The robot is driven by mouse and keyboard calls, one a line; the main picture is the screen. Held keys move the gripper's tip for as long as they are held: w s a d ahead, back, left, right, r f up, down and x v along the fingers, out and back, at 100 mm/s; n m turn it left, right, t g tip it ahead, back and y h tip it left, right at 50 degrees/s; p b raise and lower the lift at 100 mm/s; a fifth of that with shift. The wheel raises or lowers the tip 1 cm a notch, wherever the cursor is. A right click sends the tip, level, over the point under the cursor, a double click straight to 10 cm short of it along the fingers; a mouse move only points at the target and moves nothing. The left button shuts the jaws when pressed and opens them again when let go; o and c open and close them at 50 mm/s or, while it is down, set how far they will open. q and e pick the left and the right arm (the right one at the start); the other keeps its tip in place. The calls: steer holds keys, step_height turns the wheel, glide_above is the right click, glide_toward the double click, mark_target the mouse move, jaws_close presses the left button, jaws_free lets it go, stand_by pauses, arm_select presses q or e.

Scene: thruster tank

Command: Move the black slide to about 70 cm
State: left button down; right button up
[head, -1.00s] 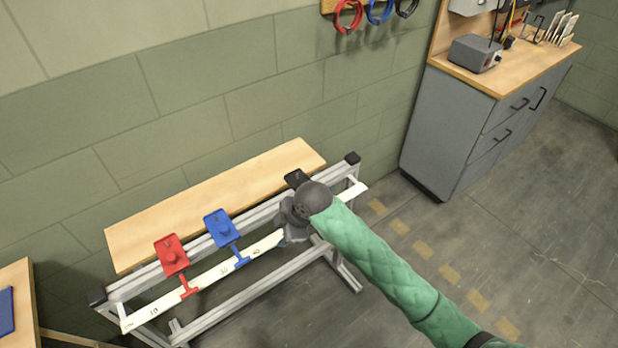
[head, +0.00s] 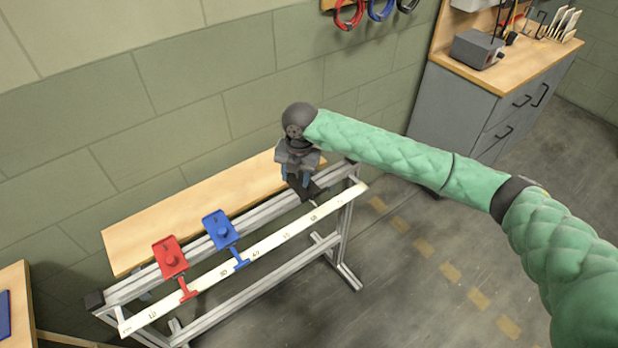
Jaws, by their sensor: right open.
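The black slide (head: 310,194) sits on the right part of the grey rail, partly hidden by my right gripper. Its pointer reaches down to the white scale (head: 270,245) near the 60 mark, but the exact reading is too small to tell. My right gripper (head: 297,181) is open and points down just above the black slide, with its fingers over the slide's upper part. Whether the fingers touch the slide is unclear. My left gripper is not in view.
The blue slide (head: 221,231) and the red slide (head: 170,258) stand further left on the same rail. A wooden board (head: 190,208) lies behind the rail along the wall. A grey cabinet (head: 450,115) stands at the back right. The rail right of the black slide looks clear.

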steer(key=shift+n+h, duration=0.5)
steer(key=shift+n, duration=0.2)
steer(key=w+d+r, duration=0.2)
steer(key=w+d, duration=0.1)
steer(key=shift+w+d+r, duration=0.15)
steer(key=shift+d, duration=0.1)
steer(key=shift+f, duration=0.35)
step_height(320, 180, down, 6)
steer(key=shift+r+p, duration=0.25)
steer(key=shift+p, duration=0.95)
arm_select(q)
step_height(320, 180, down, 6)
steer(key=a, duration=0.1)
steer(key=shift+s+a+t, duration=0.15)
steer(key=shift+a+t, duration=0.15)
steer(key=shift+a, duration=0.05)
arm_select(e)
steer(key=shift+f, duration=0.75)
steer(key=shift+c, duration=0.3)
